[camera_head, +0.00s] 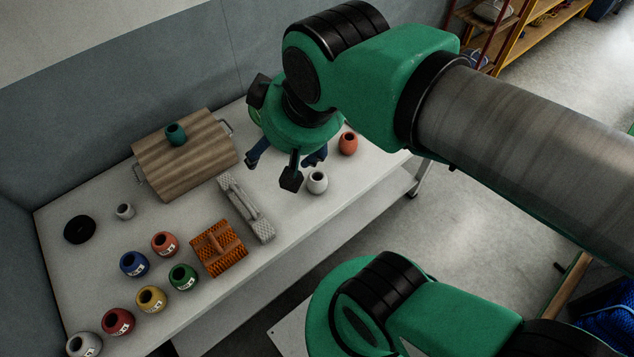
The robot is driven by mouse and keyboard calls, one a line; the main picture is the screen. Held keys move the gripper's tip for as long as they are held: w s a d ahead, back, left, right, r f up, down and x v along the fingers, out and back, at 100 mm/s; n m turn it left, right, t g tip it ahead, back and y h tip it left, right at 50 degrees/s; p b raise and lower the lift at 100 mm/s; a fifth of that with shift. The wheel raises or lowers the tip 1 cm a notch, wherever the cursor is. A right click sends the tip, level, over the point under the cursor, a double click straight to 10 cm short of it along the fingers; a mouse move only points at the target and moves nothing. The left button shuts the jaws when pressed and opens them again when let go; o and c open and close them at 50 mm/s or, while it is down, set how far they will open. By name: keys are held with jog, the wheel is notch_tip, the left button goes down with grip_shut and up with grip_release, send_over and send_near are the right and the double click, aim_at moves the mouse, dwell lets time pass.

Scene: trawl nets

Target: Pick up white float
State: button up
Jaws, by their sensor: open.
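A white float (317,182) with a dark opening stands upright on the white table, towards its right end. My gripper (273,168) is open above the table, just left of this float, with its fingers pointing down. I see nothing held, but the arm hides part of the space between the fingers. A dark blue shape (316,156) shows behind the float beside my gripper; I cannot tell what it is. Another whitish float (83,345) with a label is at the near left corner, cut off by the picture edge. A smaller pale float (125,211) stands at the left.
An orange float (348,143) stands behind the white float. A wooden board (185,160) bears a teal float (176,134). A grey handled tool (246,208), an orange ribbed block (219,248), a black ring (80,229) and several coloured, labelled floats occupy the left and middle.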

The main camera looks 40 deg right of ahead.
dwell(0.3)
jog(key=m+g+p, duration=0.2)
jog(key=m+g, duration=0.4)
jog(key=m, duration=2.5)
send_over(317, 171)
jog(key=s+a, duration=0.1)
notch_tip(317, 171, down, 31)
jog(key=shift+s+a+r, duration=0.1)
jog(key=shift+s+r, duration=0.1)
jog(key=shift+r, duration=0.05)
jog(key=shift+f, duration=0.15)
notch_tip(317, 171, down, 8)
jog(key=b, duration=0.1)
jog(key=shift+f, duration=0.15)
jog(key=shift+f, duration=0.15)
